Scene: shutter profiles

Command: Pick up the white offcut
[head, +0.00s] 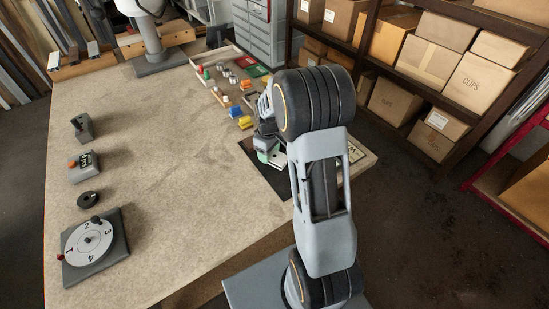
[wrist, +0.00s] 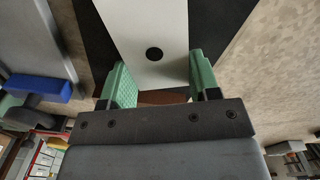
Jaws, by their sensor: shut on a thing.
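The white offcut (wrist: 150,25) is a flat white piece with a black round spot, seen close up in the wrist view. My gripper (wrist: 160,78) has green pads on both sides of the offcut and is shut on it. The far end of the offcut runs out of the top of the wrist view. In the head view my gripper (head: 267,150) is over the black mat at the right edge of the bench, and a small part of the offcut (head: 279,160) shows beside it. My arm hides much of that area.
The black mat (head: 268,180) lies on the bench (head: 160,190). Several small coloured pieces (head: 240,112) stand beyond my gripper. A numbered dial (head: 88,240) and small devices stand at the left. The bench middle is clear. Shelves with boxes (head: 430,62) stand at the right.

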